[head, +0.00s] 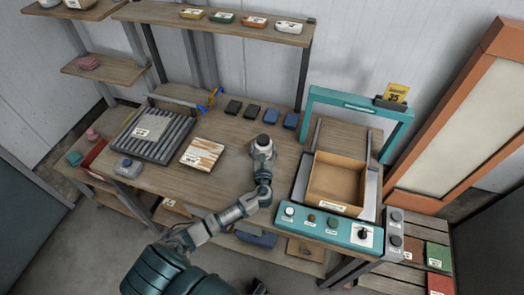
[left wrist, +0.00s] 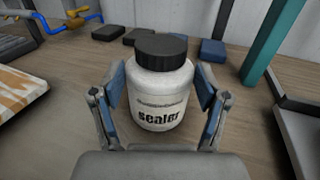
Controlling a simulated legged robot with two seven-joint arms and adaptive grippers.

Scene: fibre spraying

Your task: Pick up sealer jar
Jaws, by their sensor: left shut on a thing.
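The sealer jar (left wrist: 160,85) is white with a black lid and a "sealer" label, and stands upright on the wooden bench (left wrist: 250,125). In the left wrist view it fills the middle, between the two fingers of my left gripper (left wrist: 164,100). In the head view the jar (head: 263,143) stands near the middle of the bench, at the end of my left arm. My left gripper (head: 262,155) is shut on the jar, with one finger on each side. The exact contact points are partly hidden. My right gripper is not in view.
A teal-framed machine with an open cardboard box (head: 338,182) stands right of the jar. Several dark and blue blocks (head: 272,116) lie behind it. A patterned board (head: 202,154) and a roller rack (head: 152,133) lie to the left. A shelf (head: 215,27) runs above the bench's back.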

